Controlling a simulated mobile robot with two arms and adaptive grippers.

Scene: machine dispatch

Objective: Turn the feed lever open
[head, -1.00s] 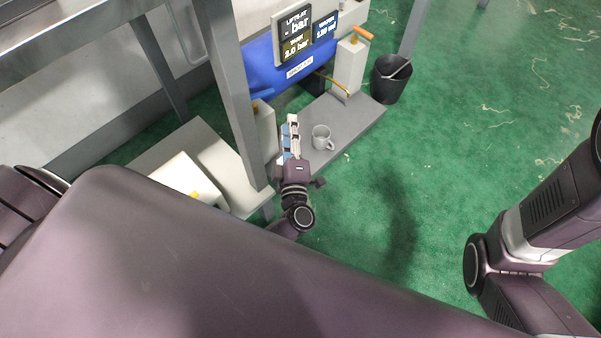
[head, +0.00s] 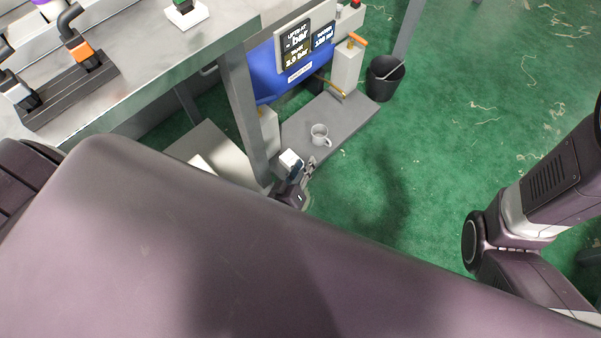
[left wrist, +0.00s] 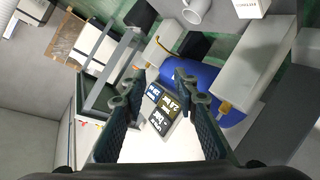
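An orange lever handle (head: 357,39) sits on top of a pale post at the right end of the blue tank (head: 278,80) in the head view. I cannot tell for sure that it is the feed lever. A display panel (head: 297,46) is in front of the tank; it also shows in the left wrist view (left wrist: 163,108). My left gripper (head: 303,164) is low beside the grey base plate, well apart from that handle. In the left wrist view its two fingers (left wrist: 158,84) are spread with nothing held between them. My right gripper is out of view.
A grey mug (head: 319,135) stands on the base plate (head: 345,117). A black bucket (head: 384,78) is on the green floor to the right. A metal bench (head: 150,60) with a leg stands at the left. A brass pipe (head: 330,87) sticks out below the tank.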

